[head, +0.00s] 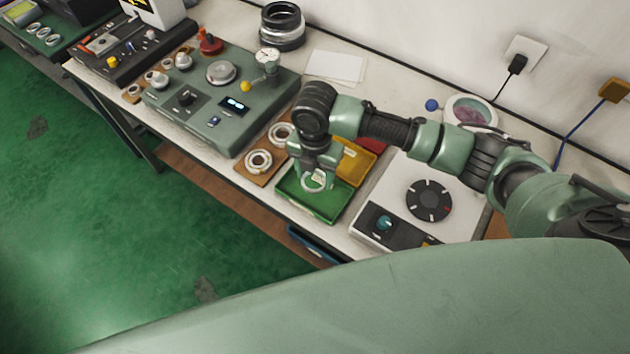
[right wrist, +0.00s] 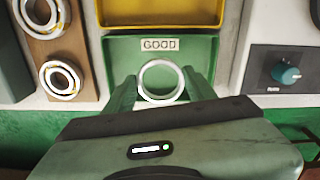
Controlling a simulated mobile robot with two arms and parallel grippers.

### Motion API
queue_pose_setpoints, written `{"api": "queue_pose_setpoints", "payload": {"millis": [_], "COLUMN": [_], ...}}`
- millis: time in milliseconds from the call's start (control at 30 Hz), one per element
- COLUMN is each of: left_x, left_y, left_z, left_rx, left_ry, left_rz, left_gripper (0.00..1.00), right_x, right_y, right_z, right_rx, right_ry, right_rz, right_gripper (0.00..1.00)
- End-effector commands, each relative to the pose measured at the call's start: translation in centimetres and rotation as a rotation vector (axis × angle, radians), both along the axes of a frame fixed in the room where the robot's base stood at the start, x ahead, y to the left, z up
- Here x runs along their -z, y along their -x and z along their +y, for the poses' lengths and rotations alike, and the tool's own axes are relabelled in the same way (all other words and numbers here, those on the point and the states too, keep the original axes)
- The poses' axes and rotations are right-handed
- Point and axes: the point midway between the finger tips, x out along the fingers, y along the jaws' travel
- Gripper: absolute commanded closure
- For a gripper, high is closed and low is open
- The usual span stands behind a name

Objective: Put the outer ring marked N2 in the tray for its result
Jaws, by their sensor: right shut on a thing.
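My right gripper (right wrist: 160,88) is shut on a plain silver ring (right wrist: 160,66), which it holds over the green tray. In the right wrist view the ring sits between the two green fingers. The ring also shows in the head view (head: 313,187). No N2 mark can be read on it. The green tray (head: 333,217) carries a label reading GOOD (right wrist: 160,44) on its back wall. The yellow tray (head: 357,163) stands just behind it. A red tray (head: 371,146) shows partly behind the yellow one. My left gripper is not in view.
A brown board with rings (head: 258,161) lies left of the green tray. A white device with a dark dial (head: 430,200) stands to the right. A green test bench with a gauge (head: 210,115) is further left. White paper (head: 336,66) lies at the back.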

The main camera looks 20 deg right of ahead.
Motion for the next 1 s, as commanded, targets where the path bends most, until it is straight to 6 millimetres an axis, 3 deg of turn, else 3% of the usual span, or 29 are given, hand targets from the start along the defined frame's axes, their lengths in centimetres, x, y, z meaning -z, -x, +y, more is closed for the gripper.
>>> {"api": "queue_pose_setpoints", "payload": {"millis": [400,800,833,900,1000], "left_x": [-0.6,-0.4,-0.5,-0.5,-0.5], "left_y": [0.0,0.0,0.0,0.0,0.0], "left_z": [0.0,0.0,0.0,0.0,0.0], "left_rx": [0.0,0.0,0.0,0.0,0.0], "left_ry": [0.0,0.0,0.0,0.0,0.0], "left_rz": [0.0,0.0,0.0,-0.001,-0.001], "left_gripper": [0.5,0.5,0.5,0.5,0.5], "right_x": [4.7,5.2,5.1,5.1,5.1], "right_y": [0.0,0.0,0.0,0.0,0.0], "right_z": [0.0,0.0,0.0,0.0,0.0], "right_rx": [0.0,0.0,0.0,0.0,0.0], "right_ry": [0.0,0.001,0.001,0.0,0.0], "right_rz": [0.0,-0.001,-0.001,-0.001,-0.001], "right_gripper": [0.88,0.88,0.36,0.23,0.23]}}
